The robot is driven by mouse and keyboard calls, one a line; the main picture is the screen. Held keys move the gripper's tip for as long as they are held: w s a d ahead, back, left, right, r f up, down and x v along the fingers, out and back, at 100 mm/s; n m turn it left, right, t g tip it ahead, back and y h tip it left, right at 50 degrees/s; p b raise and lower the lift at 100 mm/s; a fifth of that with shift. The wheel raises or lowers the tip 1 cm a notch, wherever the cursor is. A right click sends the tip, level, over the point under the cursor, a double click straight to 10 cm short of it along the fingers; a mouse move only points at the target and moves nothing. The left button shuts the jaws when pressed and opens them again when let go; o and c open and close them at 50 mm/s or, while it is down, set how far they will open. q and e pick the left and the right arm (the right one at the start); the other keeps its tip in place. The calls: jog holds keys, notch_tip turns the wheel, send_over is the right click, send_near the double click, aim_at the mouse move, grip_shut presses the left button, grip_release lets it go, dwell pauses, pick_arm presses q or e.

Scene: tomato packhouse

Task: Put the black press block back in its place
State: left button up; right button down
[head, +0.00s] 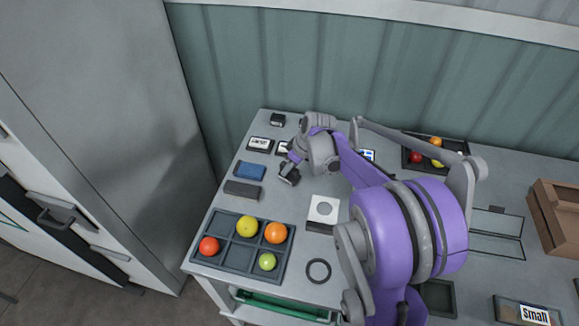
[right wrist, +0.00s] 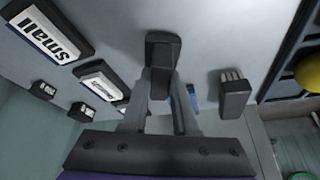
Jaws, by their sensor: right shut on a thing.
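My right gripper (head: 290,172) is over the left part of the table, shut on a dark block (head: 287,180) that appears to be the black press block. In the right wrist view the fingers (right wrist: 165,100) close on this black block (right wrist: 163,50), which has a wider top end. I cannot tell whether it touches the table. The blue block (head: 250,171) lies left of the gripper; part of it shows behind the fingers in the right wrist view. A dark grey block (head: 241,189) lies nearer the front. My left gripper is not in view.
A compartment tray (head: 285,268) with several tomatoes stands at the front left. A white plate with a round hole (head: 323,210) and a black ring (head: 318,271) lie to its right. Label blocks (head: 260,144) stand at the back left. An open carton (head: 560,215) is far right.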

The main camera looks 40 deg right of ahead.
jog(key=shift+f, duration=0.2)
jog(key=c, duration=0.6)
grip_release()
jog(key=shift+c, duration=0.2)
jog(key=shift+c, duration=1.4)
jog(key=shift+r, duration=0.15)
jog(key=shift+r+p, duration=2.3)
jog(key=shift+r, duration=1.15)
